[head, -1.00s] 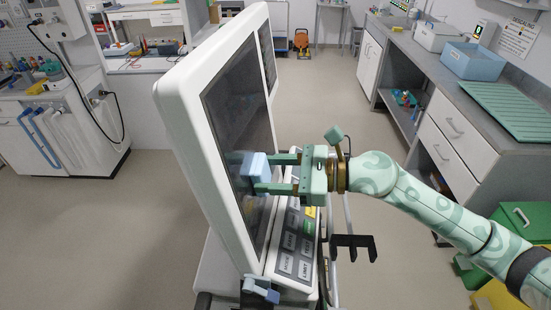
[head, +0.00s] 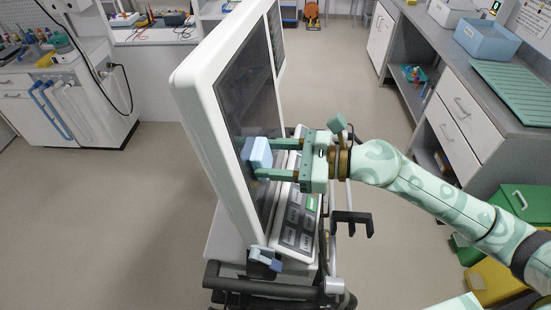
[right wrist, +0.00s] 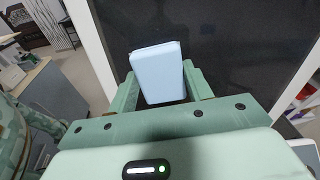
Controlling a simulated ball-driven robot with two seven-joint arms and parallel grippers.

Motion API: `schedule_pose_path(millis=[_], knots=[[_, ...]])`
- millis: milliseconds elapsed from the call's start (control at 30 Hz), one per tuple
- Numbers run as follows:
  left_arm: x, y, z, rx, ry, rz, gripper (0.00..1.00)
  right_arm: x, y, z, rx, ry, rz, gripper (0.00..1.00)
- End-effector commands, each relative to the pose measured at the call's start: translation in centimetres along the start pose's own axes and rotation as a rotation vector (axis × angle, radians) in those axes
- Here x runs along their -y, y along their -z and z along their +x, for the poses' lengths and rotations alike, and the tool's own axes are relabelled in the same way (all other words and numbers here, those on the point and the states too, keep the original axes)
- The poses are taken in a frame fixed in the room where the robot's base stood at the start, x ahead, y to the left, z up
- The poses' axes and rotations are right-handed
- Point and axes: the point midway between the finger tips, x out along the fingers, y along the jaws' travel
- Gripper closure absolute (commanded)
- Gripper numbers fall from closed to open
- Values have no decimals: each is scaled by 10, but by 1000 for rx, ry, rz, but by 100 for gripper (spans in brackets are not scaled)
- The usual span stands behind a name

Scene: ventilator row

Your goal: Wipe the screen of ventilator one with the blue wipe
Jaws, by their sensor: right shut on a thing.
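The ventilator's dark screen (head: 247,97) stands upright in a white frame in the middle of the head view, turned to the right. My right gripper (head: 268,160) is shut on the blue wipe (head: 257,153), a light-blue block held at the lower half of the screen. The wipe appears to be against the glass or very close to it; contact cannot be told for sure. In the right wrist view the wipe (right wrist: 158,72) sits between the fingers in front of the dark screen (right wrist: 215,50). My left gripper is not in view.
A keypad panel (head: 298,225) juts out below the screen, with a black bracket (head: 351,222) to its right. A grey counter (head: 440,60) with drawers, a blue bin (head: 481,61) and green and yellow boxes lines the right. The floor at left is clear.

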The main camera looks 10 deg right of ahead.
Motion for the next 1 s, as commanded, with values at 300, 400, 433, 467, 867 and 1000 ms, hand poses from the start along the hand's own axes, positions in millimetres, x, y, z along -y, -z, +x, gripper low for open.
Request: schedule_pose_path(millis=[300, 400, 433, 467, 867, 1000], knots=[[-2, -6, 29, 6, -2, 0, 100, 28, 9, -1, -1, 2, -2, 68], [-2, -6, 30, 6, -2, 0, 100, 31, 7, -2, 0, 2, -1, 68], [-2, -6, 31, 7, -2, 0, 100, 32, 7, -2, 0, 2, -1, 68], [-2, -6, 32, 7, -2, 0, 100, 34, 8, -1, 0, 2, -2, 68], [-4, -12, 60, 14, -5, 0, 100, 65, 13, 1, -1, 2, 0, 68], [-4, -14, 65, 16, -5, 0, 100, 71, 14, 1, 0, 3, -3, 68]])
